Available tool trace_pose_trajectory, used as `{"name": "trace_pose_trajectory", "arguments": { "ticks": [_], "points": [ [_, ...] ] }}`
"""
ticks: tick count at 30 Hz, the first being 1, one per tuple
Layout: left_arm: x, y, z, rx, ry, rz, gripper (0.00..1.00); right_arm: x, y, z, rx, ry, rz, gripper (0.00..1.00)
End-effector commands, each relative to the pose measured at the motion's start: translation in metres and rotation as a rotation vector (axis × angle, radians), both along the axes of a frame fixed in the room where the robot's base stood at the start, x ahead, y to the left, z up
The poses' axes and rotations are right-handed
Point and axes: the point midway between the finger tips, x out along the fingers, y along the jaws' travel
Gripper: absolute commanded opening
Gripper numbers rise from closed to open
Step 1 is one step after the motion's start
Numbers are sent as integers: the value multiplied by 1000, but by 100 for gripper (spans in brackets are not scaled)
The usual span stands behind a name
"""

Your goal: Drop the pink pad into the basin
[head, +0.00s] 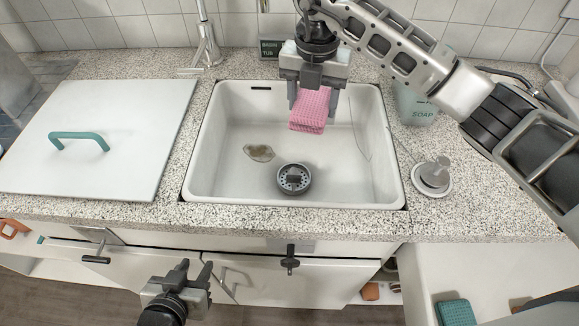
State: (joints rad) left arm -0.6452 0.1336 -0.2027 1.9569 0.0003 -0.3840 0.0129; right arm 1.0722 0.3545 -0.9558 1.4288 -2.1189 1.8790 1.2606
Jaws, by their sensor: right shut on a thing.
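The pink pad (310,111) is held in my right gripper (314,103), which points down over the back part of the white basin (218,150). The gripper is shut on the pad, and the pad hangs above the basin floor. My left gripper (191,275) is low in front of the counter, away from the basin, with its two fingers apart and nothing between them.
A dark drain strainer (293,179) and a brownish stain (259,152) are in the basin. A white lid with a green handle (79,142) lies left on the speckled counter. A soap container (416,107) and a round dispenser (434,176) stand right. A tap (206,45) stands behind.

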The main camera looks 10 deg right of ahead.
Motion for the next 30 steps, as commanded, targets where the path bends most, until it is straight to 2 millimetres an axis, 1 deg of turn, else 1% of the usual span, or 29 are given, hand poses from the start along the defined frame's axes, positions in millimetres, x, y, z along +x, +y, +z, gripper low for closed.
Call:
{"name": "trace_pose_trajectory", "arguments": {
  "ticks": [1, 3, 6, 9, 13, 16, 24, 27, 30],
  "points": [
    [0, 0, 0, 0, 0, 0, 36, 2, 3, -2, 2, 1, -102, 35],
    [0, 0, 0, 0, -1, 0, 36, 4, 6, -3, 1, 1, -234, 35],
    [0, 0, 0, -1, -1, -1, 36, 5, 9, -5, 1, 1, -370, 35],
    [-1, 0, 0, -1, -1, -1, 36, 6, 11, -6, -1, 1, -447, 35],
    [-1, 0, -4, -1, 0, -1, 36, 6, 11, -11, -1, 1, -478, 35],
    [-1, 0, -8, -1, 0, -2, 36, 6, 11, -18, 0, 1, -478, 35],
    [0, -4, -23, -10, -2, -8, 36, 6, 11, -50, 0, 0, -476, 35],
    [1, -6, -25, -15, -8, -13, 36, 6, 11, -61, 1, 1, -475, 35],
    [1, -7, -25, -18, -10, -16, 36, 6, 11, -66, 0, 0, -475, 35]
  ]
}}
